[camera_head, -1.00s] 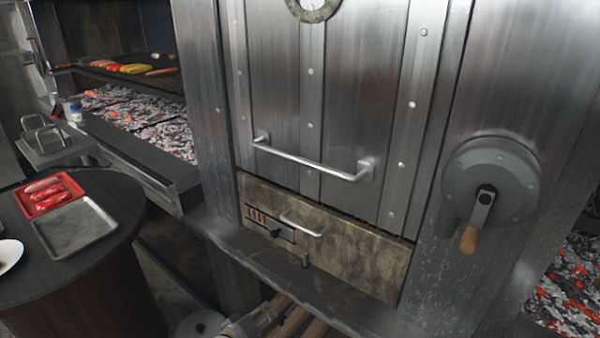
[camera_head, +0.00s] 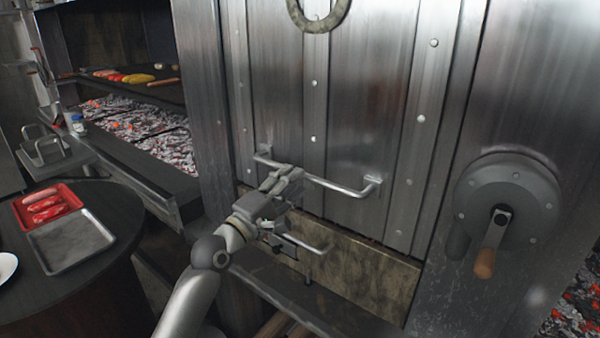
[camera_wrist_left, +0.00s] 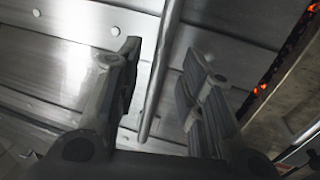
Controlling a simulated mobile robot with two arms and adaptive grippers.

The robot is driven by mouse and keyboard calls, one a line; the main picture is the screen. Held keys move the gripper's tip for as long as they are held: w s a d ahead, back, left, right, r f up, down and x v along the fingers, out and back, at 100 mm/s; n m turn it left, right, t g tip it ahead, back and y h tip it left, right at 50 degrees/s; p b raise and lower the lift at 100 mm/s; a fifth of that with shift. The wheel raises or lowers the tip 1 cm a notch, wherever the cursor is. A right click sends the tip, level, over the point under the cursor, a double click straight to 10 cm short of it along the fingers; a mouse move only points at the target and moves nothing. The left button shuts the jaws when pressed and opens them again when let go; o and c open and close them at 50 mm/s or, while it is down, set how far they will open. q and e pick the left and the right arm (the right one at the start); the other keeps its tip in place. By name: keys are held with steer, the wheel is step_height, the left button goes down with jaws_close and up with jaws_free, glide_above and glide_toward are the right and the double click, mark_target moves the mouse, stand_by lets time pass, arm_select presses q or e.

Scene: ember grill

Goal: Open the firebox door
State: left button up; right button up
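A large riveted steel door (camera_head: 355,115), likely the firebox door, fills the middle of the head view and looks closed. A horizontal bar handle (camera_head: 336,187) crosses its lower part. My left gripper (camera_head: 290,180) is at the left half of this bar. In the left wrist view the fingers (camera_wrist_left: 163,62) are spread apart, with the bar (camera_wrist_left: 160,75) running between them and a visible gap to either side. Below the door is a weathered panel (camera_head: 365,275) with a smaller handle (camera_head: 303,240), partly hidden by my left gripper. My right gripper is not in view.
A round crank (camera_head: 505,210) with a wooden grip sits right of the door. Glowing coals (camera_head: 575,310) lie at the lower right and in the grill (camera_head: 150,130) at the left. A dark round table (camera_head: 95,275) with a red tray (camera_head: 22,212) stands at the left.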

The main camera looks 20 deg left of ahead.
arm_select(q)
steer(key=shift+x, duration=1.9)
jaws_close()
